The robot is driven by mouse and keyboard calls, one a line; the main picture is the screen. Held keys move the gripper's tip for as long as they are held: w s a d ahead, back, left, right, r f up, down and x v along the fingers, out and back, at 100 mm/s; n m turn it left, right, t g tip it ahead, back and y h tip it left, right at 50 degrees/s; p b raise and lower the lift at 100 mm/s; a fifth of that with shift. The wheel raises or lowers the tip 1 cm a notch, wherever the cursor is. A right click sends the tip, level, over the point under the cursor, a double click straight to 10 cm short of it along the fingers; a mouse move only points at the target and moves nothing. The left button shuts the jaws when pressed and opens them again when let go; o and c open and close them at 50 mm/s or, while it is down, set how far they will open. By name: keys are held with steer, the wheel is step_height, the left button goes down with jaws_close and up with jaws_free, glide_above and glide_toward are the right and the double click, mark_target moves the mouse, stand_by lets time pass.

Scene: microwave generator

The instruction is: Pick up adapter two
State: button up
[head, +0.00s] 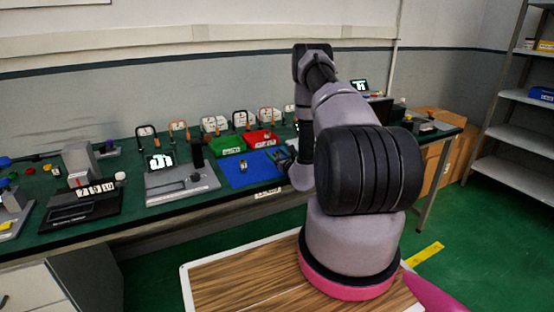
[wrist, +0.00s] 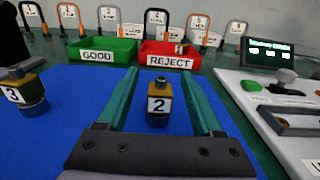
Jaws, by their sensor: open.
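Adapter two (wrist: 158,105) is a small brass-coloured piece with a dark base and a white label "2". It stands upright on the blue mat (wrist: 75,95) in the wrist view. My gripper (wrist: 161,74) is open, with its two green fingers on either side of adapter two and a gap to each. Adapter two's lower front is close to the dark palm edge. In the head view my gripper (head: 284,157) is low over the right part of the blue mat (head: 237,178), and I cannot make out adapter two there.
Adapter three (wrist: 26,93) stands to the left on the mat. A green GOOD bin (wrist: 98,49) and a red REJECT bin (wrist: 150,49) are behind; a small piece (wrist: 181,48) is at the red bin. A device with a screen (wrist: 270,52) stands at the right.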

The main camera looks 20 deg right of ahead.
steer(key=shift+w, duration=0.65)
jaws_close()
